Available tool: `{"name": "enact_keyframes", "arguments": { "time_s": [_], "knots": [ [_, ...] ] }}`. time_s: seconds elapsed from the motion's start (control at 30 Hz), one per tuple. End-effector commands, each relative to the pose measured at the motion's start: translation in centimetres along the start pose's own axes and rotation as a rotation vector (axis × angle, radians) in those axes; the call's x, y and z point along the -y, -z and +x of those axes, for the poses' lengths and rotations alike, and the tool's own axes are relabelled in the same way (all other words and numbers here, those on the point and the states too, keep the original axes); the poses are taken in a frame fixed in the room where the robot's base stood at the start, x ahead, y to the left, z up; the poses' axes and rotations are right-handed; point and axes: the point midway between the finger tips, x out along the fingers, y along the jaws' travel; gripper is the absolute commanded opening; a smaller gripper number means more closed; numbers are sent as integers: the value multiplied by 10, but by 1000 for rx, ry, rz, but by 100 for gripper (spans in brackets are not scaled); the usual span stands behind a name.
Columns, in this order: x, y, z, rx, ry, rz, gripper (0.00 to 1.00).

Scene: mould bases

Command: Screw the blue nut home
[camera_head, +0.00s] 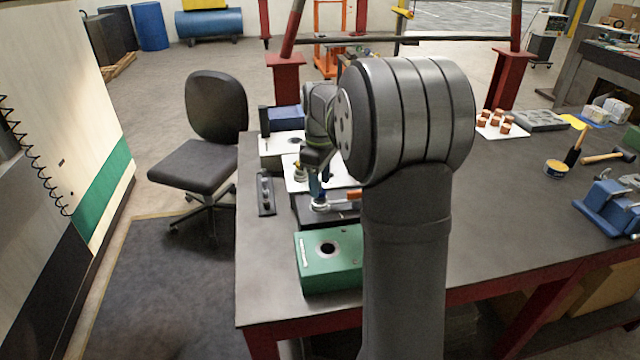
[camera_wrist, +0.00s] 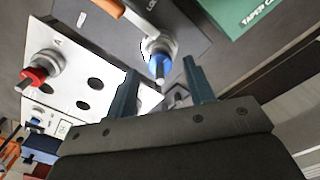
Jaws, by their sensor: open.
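The blue nut (camera_wrist: 159,64) sits on a silver round fitting on a dark block (camera_wrist: 188,25) in the wrist view. A pale stud end shows at its near side. My gripper (camera_wrist: 160,68) is open, its two dark blue-grey fingers apart, with the nut showing in the gap between the tips. I cannot tell whether the fingers reach down around it; neither visibly touches it. In the head view my gripper (camera_head: 318,188) points down over the dark block, close above the silver fitting (camera_head: 320,205). The nut is hard to make out there.
A light plate with holes (camera_wrist: 75,72) carries a red nut (camera_wrist: 36,75). A green block (camera_head: 330,262) with a hole stands in front. The bench's right middle (camera_head: 510,220) is clear.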

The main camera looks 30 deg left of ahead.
Motion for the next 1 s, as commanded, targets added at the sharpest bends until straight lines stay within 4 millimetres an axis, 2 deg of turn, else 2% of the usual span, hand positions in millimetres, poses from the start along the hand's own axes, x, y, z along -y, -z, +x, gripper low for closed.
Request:
{"name": "enact_keyframes", "arguments": {
  "time_s": [0.13, 0.43, 0.47, 0.67, 1.0],
  "knots": [
    [0, 0, 11, 0, 0, 0, 49],
    [0, 0, 13, 0, 0, 0, 49],
    [0, 0, 13, 0, 0, 0, 45],
    [0, 0, 13, 0, 0, 0, 5],
    [0, 0, 13, 0, 0, 39, 4]
  ]
}}
